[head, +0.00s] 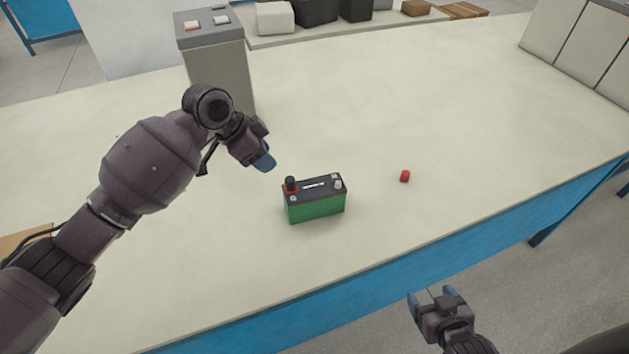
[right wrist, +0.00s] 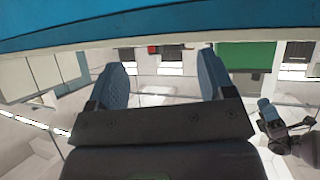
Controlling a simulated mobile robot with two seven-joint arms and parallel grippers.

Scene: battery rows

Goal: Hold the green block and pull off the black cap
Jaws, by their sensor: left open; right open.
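The green block (head: 316,209), a battery with a dark top, stands upright on the pale table near its front edge. The black cap (head: 290,183) sits on the left post of its top, above a red ring; a bare light post is at the right. My left gripper (head: 262,160) is above the table, just left of and behind the block, apart from it. It is open and seems empty, though one finger is partly hidden. My right gripper (head: 435,297) is open and empty, beyond the table's front edge. In the right wrist view its fingers (right wrist: 168,82) are wide apart, with part of the green block (right wrist: 246,55) above.
A small red cap (head: 405,176) lies on the table to the right of the block. A tall grey box (head: 215,70) with buttons stands behind my left arm. Pale panels (head: 585,50) stand at the far right. The table between is clear.

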